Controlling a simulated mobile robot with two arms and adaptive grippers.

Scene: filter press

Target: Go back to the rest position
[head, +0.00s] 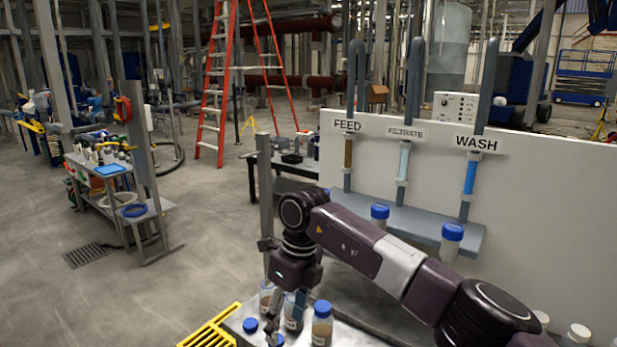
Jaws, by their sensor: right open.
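My right arm comes in from the lower right and reaches across the front of the white panel. My right gripper (284,315) points down at its end, open, among the bottles at the near end of the bench. A blue-capped bottle (322,325) stands just right of the gripper. Other bottles stand beside and behind the fingers, partly hidden by them. I cannot tell whether the fingers touch any bottle. My left gripper is not in view.
The white panel (560,200) carries FEED, FILTRATE and WASH pipes above a grey shelf (415,225) with blue-capped bottles (451,240). A yellow grating (212,332) lies left of the bench. A cluttered cart (110,170) and orange ladder (215,80) stand farther back. The left floor is mostly open.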

